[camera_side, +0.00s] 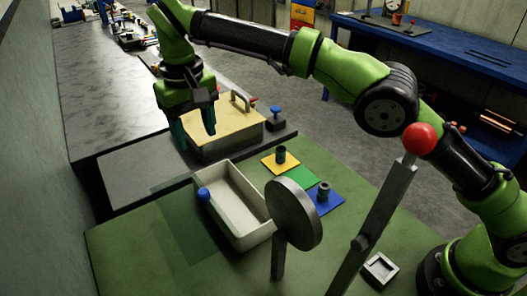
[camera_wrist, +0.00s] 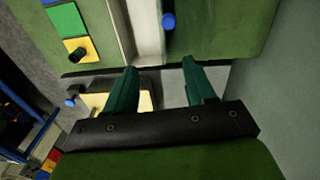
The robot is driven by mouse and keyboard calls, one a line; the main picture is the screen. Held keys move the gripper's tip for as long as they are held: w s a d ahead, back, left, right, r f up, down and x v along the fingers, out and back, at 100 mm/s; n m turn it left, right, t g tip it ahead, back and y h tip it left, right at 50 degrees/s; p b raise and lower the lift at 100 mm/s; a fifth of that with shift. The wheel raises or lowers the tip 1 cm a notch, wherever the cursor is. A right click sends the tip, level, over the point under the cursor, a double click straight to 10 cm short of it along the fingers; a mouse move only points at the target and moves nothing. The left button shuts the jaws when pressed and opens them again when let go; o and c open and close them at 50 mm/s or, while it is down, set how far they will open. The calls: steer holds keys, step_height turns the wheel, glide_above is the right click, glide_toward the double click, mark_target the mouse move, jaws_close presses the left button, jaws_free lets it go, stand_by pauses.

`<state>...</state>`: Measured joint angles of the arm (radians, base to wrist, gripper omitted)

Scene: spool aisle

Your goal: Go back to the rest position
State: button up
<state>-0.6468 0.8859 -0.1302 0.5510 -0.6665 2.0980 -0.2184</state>
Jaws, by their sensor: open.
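My gripper (camera_side: 194,128) hangs on the green arm above the far edge of the green table, next to a yellow-topped box (camera_side: 222,132) with a metal handle. Its two dark green fingers are spread apart. In the wrist view the open gripper (camera_wrist: 160,82) has nothing between its fingers, and the yellow-topped box (camera_wrist: 145,102) shows partly behind the left finger. Whether the fingers touch the box cannot be told.
A white tray (camera_side: 262,231) stands on the green table, with a blue-topped piece (camera_side: 203,193) by its left wall. Yellow (camera_side: 270,165), green (camera_side: 301,178) and blue (camera_side: 334,208) squares lie to its right; dark spools stand on yellow and blue. A grey disc (camera_side: 293,213) and red-knobbed lever (camera_side: 420,139) stand in front.

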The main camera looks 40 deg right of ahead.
steer(key=s+d+r+t+y, duration=0.1)
steer(key=s+d+r, duration=0.15)
steer(key=d, duration=0.55)
steer(key=s+d+r+t+y, duration=0.1)
steer(key=s+d, duration=0.2)
steer(key=d, duration=0.4)
steer(key=s+d+f+m+t, duration=0.1)
steer(key=s+d+m+t, duration=0.1)
steer(key=s+d, duration=0.4)
steer(key=s+d+f+m+t, duration=0.1)
steer(key=s+d+m+t, duration=0.1)
steer(key=s+d, duration=0.5)
steer(key=shift+s+m+t, duration=0.4)
steer(key=shift+s, duration=1.9)
